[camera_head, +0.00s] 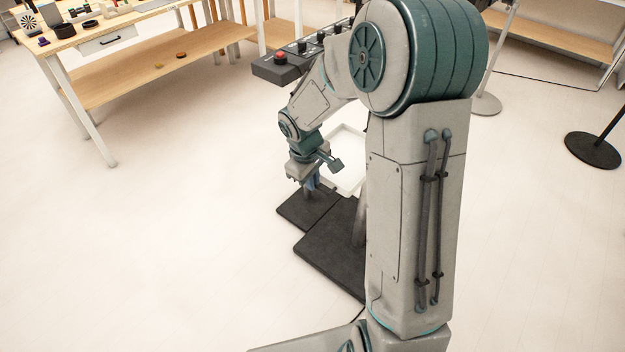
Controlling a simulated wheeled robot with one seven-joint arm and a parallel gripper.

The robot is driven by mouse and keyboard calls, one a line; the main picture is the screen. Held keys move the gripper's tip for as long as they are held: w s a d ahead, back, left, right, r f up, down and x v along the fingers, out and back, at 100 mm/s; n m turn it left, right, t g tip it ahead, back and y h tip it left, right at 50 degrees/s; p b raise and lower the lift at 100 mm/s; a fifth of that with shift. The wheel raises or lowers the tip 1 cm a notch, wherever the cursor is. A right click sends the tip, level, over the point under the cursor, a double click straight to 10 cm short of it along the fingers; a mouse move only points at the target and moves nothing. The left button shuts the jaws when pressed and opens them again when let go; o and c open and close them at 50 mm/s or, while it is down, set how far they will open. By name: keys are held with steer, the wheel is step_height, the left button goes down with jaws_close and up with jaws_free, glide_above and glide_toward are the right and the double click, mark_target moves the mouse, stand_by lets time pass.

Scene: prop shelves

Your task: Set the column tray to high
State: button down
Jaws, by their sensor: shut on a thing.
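The column tray (348,183) is a shallow white tray with a raised rim, partly hidden behind my arm. A short grey column (313,195) rises from a dark base plate (295,213) close to the tray's left side. My gripper (312,184) points down at the top of this column, left of the tray. It is shut on a small blue part there, which seems to belong to the column tray. The fingertips and the exact contact are too small to make out.
A larger dark base plate (328,250) with another grey post (359,224) lies nearer. A black control panel (281,71) with a red button is behind my arm. A wooden table (150,20) with small objects stands at the back left. The floor at left is clear.

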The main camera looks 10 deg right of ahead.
step_height(320, 180, up, 17)
steer(key=p, duration=1)
steer(key=shift+w, duration=0.2)
steer(key=c, duration=2)
jaws_free()
steer(key=shift+o, duration=1)
steer(key=shift+s, duration=0.2)
steer(key=shift+f, duration=0.1)
step_height(320, 180, up, 14)
steer(key=s+a, duration=0.1)
steer(key=a, duration=0.1)
steer(key=shift+s+f, duration=0.15)
steer(key=shift+s, duration=0.1)
